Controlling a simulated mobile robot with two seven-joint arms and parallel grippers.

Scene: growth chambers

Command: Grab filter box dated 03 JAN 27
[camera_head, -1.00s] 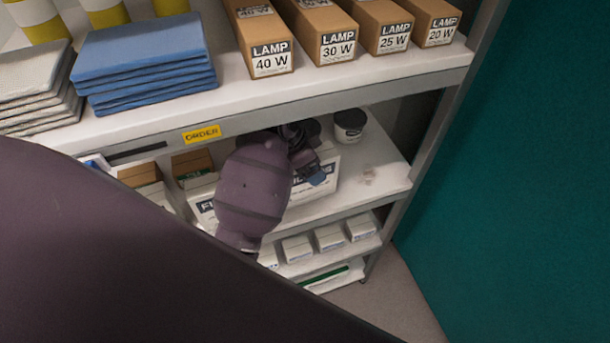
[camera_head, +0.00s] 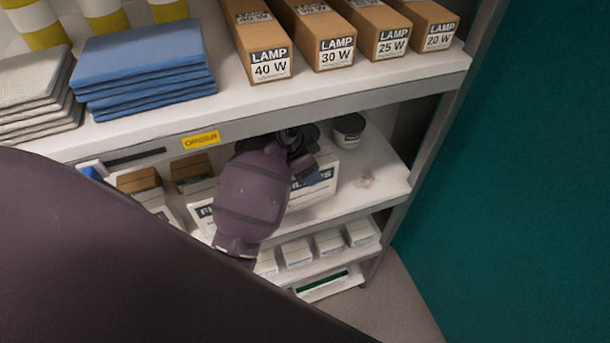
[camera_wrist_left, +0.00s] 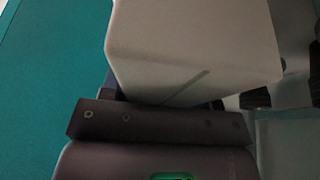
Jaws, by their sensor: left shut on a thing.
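My left gripper (camera_head: 312,175) reaches into the middle shelf and is shut on a white filter box (camera_head: 323,190). The arm covers much of the box's front in the head view, and only the end of its dark label shows. In the left wrist view the pale box (camera_wrist_left: 195,45) fills the top middle, close in front of the gripper's dark palm (camera_wrist_left: 160,122); the fingertips are hidden. Another white filter box (camera_head: 203,191) stands left of the arm, partly covered. I cannot read a date on any box. My right gripper is not in view.
The upper shelf's edge (camera_head: 330,106) lies above the arm and carries lamp boxes (camera_head: 270,65) and blue folded stacks (camera_head: 148,65). A dark-lidded jar (camera_head: 348,130) stands behind the box. Small white boxes (camera_head: 297,251) are below. The middle shelf's right end is mostly clear.

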